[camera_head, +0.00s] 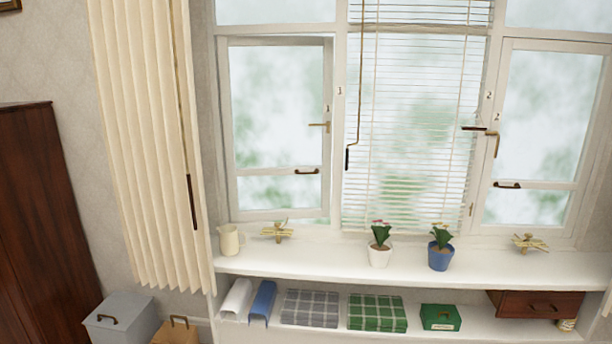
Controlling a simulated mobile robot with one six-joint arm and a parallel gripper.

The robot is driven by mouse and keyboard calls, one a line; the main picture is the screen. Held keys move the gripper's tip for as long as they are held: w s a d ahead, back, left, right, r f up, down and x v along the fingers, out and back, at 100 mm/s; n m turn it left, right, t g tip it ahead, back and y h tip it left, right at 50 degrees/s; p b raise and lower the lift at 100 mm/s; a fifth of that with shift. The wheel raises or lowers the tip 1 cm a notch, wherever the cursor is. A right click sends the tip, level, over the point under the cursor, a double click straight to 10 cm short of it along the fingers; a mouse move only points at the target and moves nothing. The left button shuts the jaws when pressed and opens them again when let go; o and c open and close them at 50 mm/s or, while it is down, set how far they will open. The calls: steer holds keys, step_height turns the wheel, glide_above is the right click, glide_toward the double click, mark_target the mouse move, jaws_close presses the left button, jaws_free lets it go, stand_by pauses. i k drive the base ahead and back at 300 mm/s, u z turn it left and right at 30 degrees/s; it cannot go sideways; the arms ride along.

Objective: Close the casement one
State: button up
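Casement one is most likely the left window sash (278,130), a white frame with small "1" marks on its right edge and on the post (340,120) beside it. It appears slightly ajar, its edges tilted against the outer frame. Its brass handle (319,125) lies horizontal on the right stile. A dark pull (306,171) sits on its lower rail. The right casement (545,130) has a brass handle (495,143) pointing down and a "2" mark on its post. My gripper is not in view.
A white sill holds a cream jug (229,240), a white pot (379,254), a blue pot (440,256) and brass ornaments (277,231). A blind (410,120) with a hanging wand (347,158) covers the middle pane. A cream curtain (145,140) hangs at left.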

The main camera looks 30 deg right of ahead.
mark_target(223, 42)
steer(key=z, duration=0.05)
steer(key=i, duration=1)
steer(key=u, duration=0.05)
